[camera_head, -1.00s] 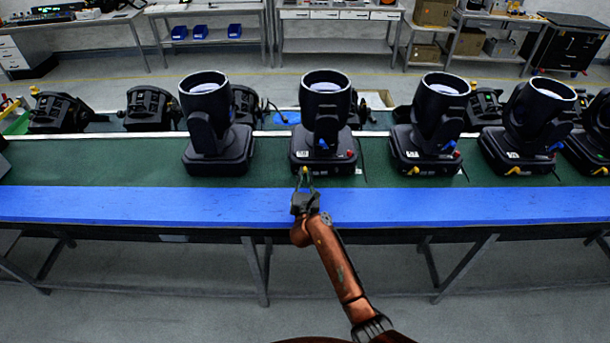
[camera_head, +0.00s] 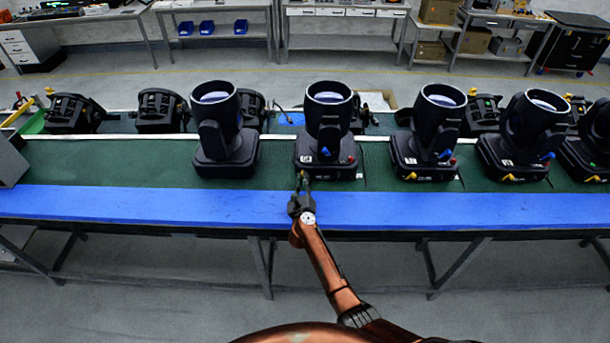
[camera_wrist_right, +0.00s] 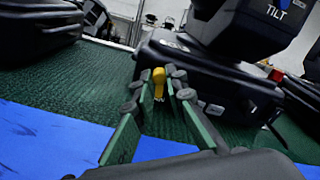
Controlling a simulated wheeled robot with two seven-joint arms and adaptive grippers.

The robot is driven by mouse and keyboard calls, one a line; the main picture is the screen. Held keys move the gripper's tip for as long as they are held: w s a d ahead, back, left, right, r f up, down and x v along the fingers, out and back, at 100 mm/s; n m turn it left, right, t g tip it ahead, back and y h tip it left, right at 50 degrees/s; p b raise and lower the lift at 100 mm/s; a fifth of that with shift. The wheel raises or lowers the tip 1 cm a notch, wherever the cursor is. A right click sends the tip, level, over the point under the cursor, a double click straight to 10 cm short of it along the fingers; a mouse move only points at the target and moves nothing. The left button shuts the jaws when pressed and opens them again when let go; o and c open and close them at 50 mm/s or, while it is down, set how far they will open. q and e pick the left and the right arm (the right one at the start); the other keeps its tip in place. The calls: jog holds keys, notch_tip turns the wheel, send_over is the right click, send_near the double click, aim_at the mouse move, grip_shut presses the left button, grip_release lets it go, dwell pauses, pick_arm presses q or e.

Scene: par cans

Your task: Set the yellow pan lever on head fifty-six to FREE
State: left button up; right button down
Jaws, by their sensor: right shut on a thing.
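A black moving head (camera_head: 328,135) stands on the green mat just beyond my right gripper (camera_head: 302,180). Its number is too small to read for certain. In the right wrist view, the yellow pan lever (camera_wrist_right: 158,77) sticks out at the front left of the head's base (camera_wrist_right: 200,75). My right gripper (camera_wrist_right: 160,88) is shut on this lever, one finger on each side of it. The lever's marked position is not readable. A blue tilt lock marked TILT (camera_wrist_right: 278,12) shows on the yoke. My left gripper is not in view.
Similar heads stand to the left (camera_head: 222,135) and right (camera_head: 430,135) on the same bench. A blue strip (camera_head: 150,205) runs along the front edge and is clear. Black units stand behind.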

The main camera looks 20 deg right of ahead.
jog(key=shift+w+a+f+n+p, duration=0.1)
jog(key=shift+a+n+p, duration=0.2)
jog(key=shift+n, duration=0.45)
jog(key=shift+w+a+f+n+p, duration=0.1)
jog(key=shift+a+n+p, duration=0.1)
jog(key=shift+n+p, duration=0.4)
jog(key=shift+s+n, duration=0.1)
jog(key=shift+n, duration=0.25)
jog(key=c, duration=1.9)
grip_release()
jog(key=shift+c, duration=0.2)
jog(key=shift+r, duration=0.1)
notch_tip(320, 180, up, 10)
